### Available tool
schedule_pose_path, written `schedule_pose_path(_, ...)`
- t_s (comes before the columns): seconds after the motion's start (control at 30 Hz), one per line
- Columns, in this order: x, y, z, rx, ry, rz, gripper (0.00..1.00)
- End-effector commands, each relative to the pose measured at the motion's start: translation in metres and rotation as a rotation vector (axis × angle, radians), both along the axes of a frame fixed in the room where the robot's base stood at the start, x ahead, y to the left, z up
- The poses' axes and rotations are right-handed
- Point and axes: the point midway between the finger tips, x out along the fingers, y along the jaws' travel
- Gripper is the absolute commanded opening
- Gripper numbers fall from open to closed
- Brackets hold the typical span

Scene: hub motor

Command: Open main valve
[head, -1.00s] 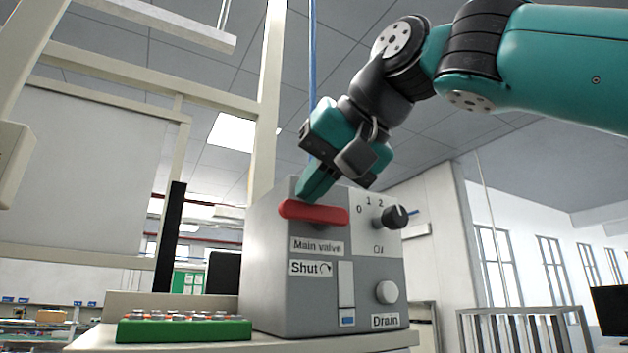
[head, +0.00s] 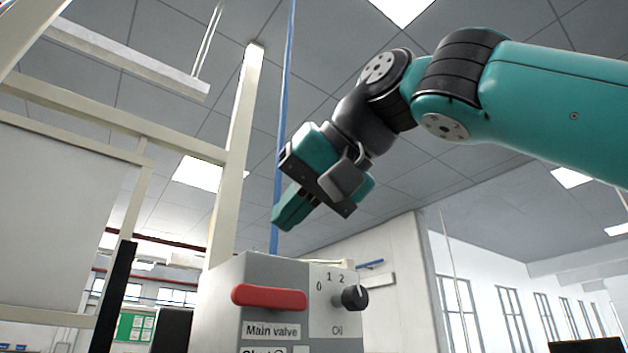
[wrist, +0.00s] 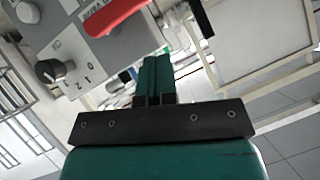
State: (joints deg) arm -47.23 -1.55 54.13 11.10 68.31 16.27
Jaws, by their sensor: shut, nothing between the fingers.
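The main valve is a red lever handle (head: 269,297) on the front of a grey box (head: 225,275), above the label "Main valve" (head: 272,331). The handle lies about horizontal. In the wrist view the red handle (wrist: 113,14) shows at the top, beyond my fingertips. My gripper (head: 284,221) is above the box in the head view, apart from the handle. Its green fingers (wrist: 154,78) are shut together with nothing between them. The lower box front is cut off in the head view.
A black knob (head: 354,297) marked 0, 1, 2 and labelled "Oil" sits right of the handle. It also shows in the wrist view (wrist: 50,71). A pale frame post (head: 236,150) and a blue vertical line (head: 283,130) stand behind.

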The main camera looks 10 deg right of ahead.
Motion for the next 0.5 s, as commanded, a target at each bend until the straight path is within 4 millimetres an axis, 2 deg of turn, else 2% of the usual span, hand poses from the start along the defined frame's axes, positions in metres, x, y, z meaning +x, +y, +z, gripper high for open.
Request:
schedule_pose_path(0.03,-0.007,-0.002,0.010,0.001,0.001,0.004,0.00)
schedule_pose_path(0.2,-0.029,-0.014,0.030,0.000,0.001,0.007,0.00)
schedule_pose_path(0.5,-0.046,-0.025,0.037,-0.003,0.001,0.002,0.00)
